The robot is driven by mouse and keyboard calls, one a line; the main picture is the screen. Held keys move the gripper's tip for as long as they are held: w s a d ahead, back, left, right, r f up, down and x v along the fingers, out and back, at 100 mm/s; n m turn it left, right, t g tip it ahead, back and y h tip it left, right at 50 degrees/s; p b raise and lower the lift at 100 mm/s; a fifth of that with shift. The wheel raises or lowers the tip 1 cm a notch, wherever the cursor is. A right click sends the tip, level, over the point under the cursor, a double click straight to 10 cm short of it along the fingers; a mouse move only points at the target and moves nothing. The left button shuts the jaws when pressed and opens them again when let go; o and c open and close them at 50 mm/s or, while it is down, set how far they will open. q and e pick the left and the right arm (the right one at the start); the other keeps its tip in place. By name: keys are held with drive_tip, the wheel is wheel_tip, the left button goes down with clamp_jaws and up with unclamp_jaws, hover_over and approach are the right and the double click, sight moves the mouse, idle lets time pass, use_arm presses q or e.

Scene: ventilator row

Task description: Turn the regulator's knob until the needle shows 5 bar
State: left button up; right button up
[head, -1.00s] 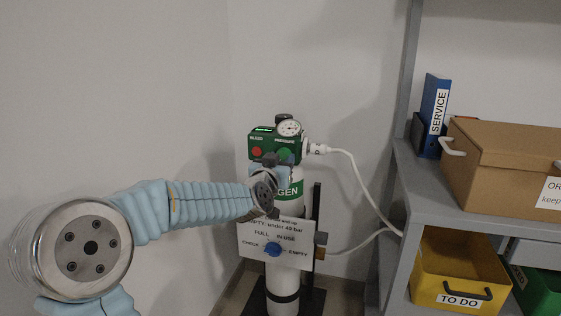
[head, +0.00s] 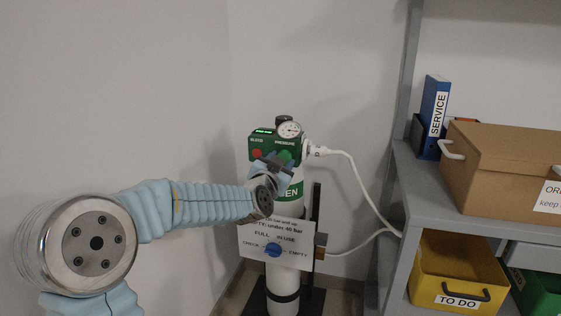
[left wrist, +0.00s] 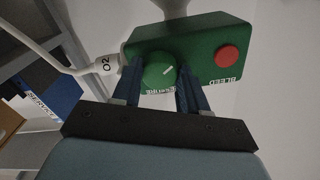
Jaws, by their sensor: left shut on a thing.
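The green regulator (head: 262,143) sits on top of the white and green oxygen cylinder (head: 296,191). Its round white gauge (head: 290,130) faces me, but the needle's reading is too small to tell. The green knob (left wrist: 159,71) with a white mark is between the fingers of my left gripper (left wrist: 160,84), which is shut on it. In the head view the left gripper (head: 275,167) partly covers the knob and the regulator's lower front. The red bleed button (left wrist: 227,58) is beside the knob, apart from the fingers. My right gripper is not in view.
A white hose (head: 350,168) runs from the regulator to the grey shelf (head: 400,180) at right. A sign with a blue dial (head: 273,250) hangs on the cylinder below my gripper. The shelf holds a cardboard box (head: 500,170), a blue binder (head: 433,115) and a yellow crate (head: 430,270).

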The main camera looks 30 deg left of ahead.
use_arm(q)
drive_tip(key=shift+m, duration=0.9)
drive_tip(key=o, duration=1.1)
drive_tip(key=shift+c, duration=0.2)
drive_tip(key=shift+s, duration=0.1)
drive_tip(key=v, duration=1.3)
drive_tip(key=shift+s+b, duration=0.35)
drive_tip(key=shift+b, duration=0.1)
drive_tip(key=shift+f, duration=0.1)
